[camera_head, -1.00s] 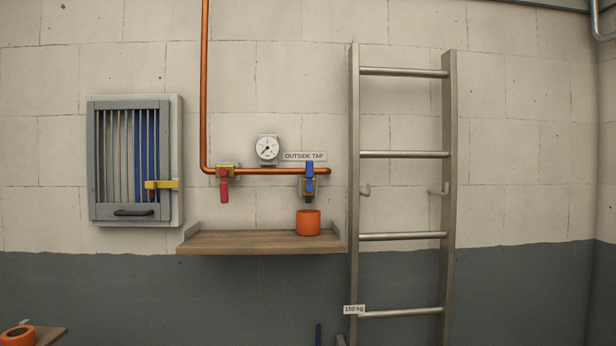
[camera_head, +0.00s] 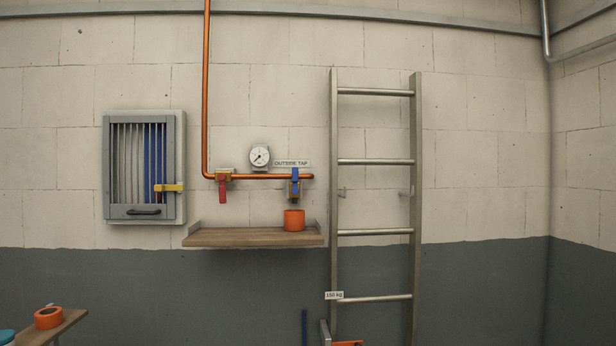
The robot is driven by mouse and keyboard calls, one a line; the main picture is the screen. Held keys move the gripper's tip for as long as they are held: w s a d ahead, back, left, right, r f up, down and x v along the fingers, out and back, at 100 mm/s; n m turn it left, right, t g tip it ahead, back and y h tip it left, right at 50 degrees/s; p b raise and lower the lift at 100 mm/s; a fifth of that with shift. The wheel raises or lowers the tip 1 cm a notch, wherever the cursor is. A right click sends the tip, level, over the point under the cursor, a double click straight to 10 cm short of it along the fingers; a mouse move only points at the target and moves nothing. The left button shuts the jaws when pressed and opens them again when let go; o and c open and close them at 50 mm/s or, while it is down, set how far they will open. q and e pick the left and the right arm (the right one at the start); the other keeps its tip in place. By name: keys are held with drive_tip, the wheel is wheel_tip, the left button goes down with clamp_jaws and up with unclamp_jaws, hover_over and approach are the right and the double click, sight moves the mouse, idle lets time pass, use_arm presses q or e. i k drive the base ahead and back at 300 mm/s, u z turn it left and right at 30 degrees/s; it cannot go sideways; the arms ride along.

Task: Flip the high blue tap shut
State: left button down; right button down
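The blue tap (camera_head: 295,180) sits at the right end of the copper pipe (camera_head: 262,177), below the sign "OUTSIDE TAP" (camera_head: 291,163). Its blue lever stands vertical, in front of the brass body. A red-handled tap (camera_head: 222,187) sits further left on the same pipe, its lever hanging down. A round gauge (camera_head: 260,157) is mounted above the pipe between them. Neither of my grippers shows in the head view.
A metal ladder (camera_head: 418,215) stands right of the blue tap. A barred grey cabinet (camera_head: 145,212) with a yellow latch hangs at left.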

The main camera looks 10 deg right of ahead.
sight(295, 171)
drive_tip(key=u, duration=0.45)
drive_tip(key=i, duration=0.95)
drive_tip(key=z, duration=0.1)
